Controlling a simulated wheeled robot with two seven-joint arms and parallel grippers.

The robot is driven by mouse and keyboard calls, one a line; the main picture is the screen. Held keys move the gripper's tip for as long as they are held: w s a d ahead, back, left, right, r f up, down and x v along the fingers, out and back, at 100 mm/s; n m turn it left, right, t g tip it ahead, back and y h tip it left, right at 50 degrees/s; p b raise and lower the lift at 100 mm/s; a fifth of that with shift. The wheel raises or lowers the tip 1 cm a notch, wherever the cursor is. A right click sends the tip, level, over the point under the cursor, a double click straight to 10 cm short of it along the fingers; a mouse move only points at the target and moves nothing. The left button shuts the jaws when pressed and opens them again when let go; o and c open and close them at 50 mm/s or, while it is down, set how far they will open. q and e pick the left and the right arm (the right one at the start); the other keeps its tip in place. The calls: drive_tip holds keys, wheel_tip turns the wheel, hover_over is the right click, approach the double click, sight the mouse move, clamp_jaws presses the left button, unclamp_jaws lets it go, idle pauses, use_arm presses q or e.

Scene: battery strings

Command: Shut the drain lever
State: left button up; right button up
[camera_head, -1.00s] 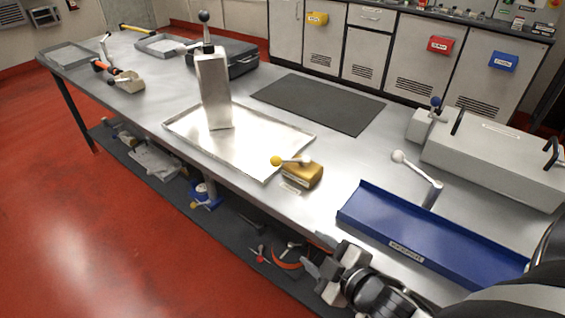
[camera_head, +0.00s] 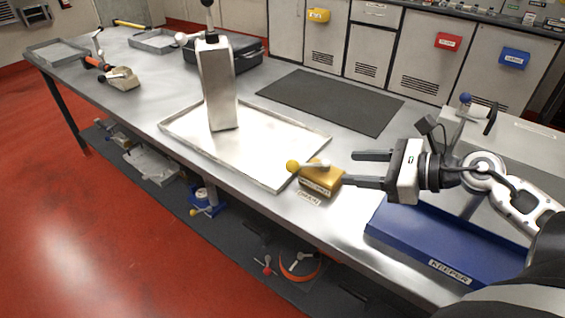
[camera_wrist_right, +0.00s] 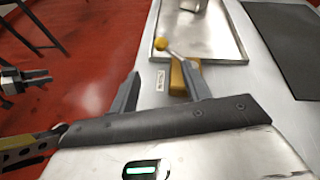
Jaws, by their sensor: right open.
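The drain lever is a pale arm with a yellow ball knob (camera_head: 292,166) on a brass-coloured block (camera_head: 322,180), at the tray's near right corner. The lever points left, with its knob over the tray rim. In the right wrist view the yellow knob (camera_wrist_right: 161,44) and the block (camera_wrist_right: 178,78) lie ahead, beyond the fingers. My right gripper (camera_head: 354,169) is open and empty, just right of the block; whether a finger touches it I cannot tell. In the right wrist view it (camera_wrist_right: 165,85) is open too. My left gripper is not identifiable in the head view.
A metal tray (camera_head: 270,178) holds a tall steel container (camera_head: 219,90). A blue trough (camera_head: 440,245) lies right, below my right arm. A grey steel box (camera_head: 525,135) stands behind my arm. A dark mat (camera_head: 330,100) lies flat behind the tray.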

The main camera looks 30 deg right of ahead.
sight(298, 166)
drive_tip(key=shift+n, duration=0.3)
drive_tip(key=p+x, duration=0.1)
drive_tip(key=x, duration=1.4)
drive_tip(key=shift+w+a+f, duration=0.15)
drive_tip(key=shift+w+f, duration=0.05)
drive_tip(key=shift+w, duration=0.05)
clamp_jaws()
